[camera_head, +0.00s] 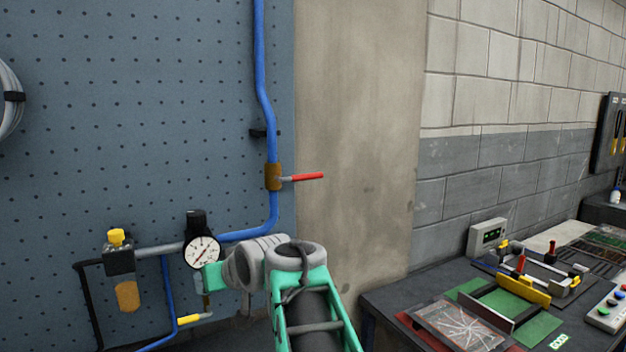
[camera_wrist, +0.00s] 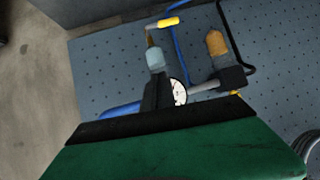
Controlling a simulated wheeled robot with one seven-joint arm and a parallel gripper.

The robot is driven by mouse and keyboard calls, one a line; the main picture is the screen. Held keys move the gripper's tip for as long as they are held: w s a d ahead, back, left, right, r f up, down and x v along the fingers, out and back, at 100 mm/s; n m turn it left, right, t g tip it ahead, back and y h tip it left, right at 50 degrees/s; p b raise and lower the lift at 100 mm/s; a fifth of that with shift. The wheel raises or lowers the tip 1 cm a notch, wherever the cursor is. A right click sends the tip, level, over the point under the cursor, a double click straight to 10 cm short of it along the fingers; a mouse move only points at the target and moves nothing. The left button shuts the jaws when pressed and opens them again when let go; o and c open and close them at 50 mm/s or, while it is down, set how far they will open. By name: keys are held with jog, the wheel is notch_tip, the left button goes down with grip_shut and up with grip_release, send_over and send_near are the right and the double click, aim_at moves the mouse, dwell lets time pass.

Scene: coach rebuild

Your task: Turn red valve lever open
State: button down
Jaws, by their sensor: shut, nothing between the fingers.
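The red valve lever (camera_head: 308,177) sticks out to the right, roughly level, from a brass valve body (camera_head: 273,177). The valve sits on an upright blue pipe (camera_head: 266,110), and the lever lies across the pipe's line. My gripper (camera_head: 213,277) is low, below and left of the lever and clear of it, in front of the pipework by the gauge. It is shut and empty; its fingertips are mostly hidden in the head view. In the wrist view, part of my green and black gripper (camera_wrist: 170,140) fills the bottom. The red lever is not visible there.
A round gauge (camera_head: 202,252), a filter with an amber bowl (camera_head: 127,295) and a yellow-handled lever (camera_head: 194,319) are near my gripper on the blue pegboard (camera_head: 130,130). A cluttered bench (camera_head: 385,310) stands at the right. The space around the red lever is free.

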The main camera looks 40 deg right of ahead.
jog(key=d+r+m+t+h+b, duration=0.1)
jog(key=d+r+t, duration=0.1)
jog(key=d+r, duration=0.55)
jog(key=d+r+t+h+b, duration=0.15)
jog(key=d+r, duration=0.25)
jog(key=d, duration=0.6)
jog(key=s+d+r+t+h, duration=0.2)
jog(key=s+d+r+t, duration=0.2)
jog(key=s+d+r, duration=0.5)
notch_tip(320, 180, up, 2)
jog(key=p, duration=0.5)
send_over(313, 176)
jog(key=shift+r, duration=0.1)
jog(key=f, duration=0.2)
jog(key=s+f, duration=0.1)
jog(key=f, duration=0.1)
jog(key=shift+s+a+f+b, duration=0.1)
jog(key=shift+f+b, duration=0.15)
jog(key=shift+b, duration=0.1)
